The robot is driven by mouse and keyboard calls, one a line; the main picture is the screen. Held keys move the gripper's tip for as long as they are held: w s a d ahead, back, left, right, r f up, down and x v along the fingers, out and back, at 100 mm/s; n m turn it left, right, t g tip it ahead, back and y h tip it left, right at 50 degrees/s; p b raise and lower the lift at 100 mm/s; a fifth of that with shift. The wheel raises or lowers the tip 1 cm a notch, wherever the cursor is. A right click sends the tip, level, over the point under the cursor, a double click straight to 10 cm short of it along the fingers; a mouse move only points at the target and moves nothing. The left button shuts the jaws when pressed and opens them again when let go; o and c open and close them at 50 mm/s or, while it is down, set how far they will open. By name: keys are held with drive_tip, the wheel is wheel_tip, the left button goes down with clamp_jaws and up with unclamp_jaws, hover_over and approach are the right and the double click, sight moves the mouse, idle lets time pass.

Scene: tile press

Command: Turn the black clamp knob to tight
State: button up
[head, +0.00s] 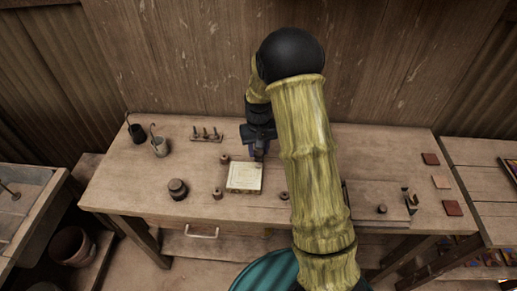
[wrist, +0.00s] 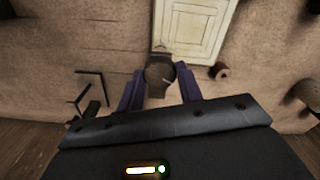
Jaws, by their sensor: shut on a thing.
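The black clamp knob (wrist: 159,73) shows in the wrist view as a dark round knob at the near edge of the pale framed panel of the tile press (wrist: 192,28). My gripper (wrist: 159,83) has its two purple fingers on either side of the knob and is shut on it. In the head view my gripper (head: 259,152) points down at the back right corner of the press (head: 244,178), and it hides the knob there. I cannot read how far the knob is turned.
Brown knobs or pegs (head: 217,192) stand around the press, one close to my gripper (wrist: 218,71). Coloured tiles (head: 441,182) lie at the right.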

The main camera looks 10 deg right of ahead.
sight(259, 151)
drive_tip(key=m, duration=0.6)
drive_tip(key=shift+r+p, duration=0.1)
drive_tip(key=shift+p, duration=0.25)
drive_tip(key=m+p, duration=0.1)
drive_tip(key=m, duration=0.5)
drive_tip(key=shift+m+p, duration=0.3)
drive_tip(key=shift+p, duration=0.05)
drive_tip(key=o, duration=1)
wheel_tip(259, 151, up, 17)
drive_tip(key=shift+r+b, duration=0.1)
drive_tip(key=shift+b, duration=1.15)
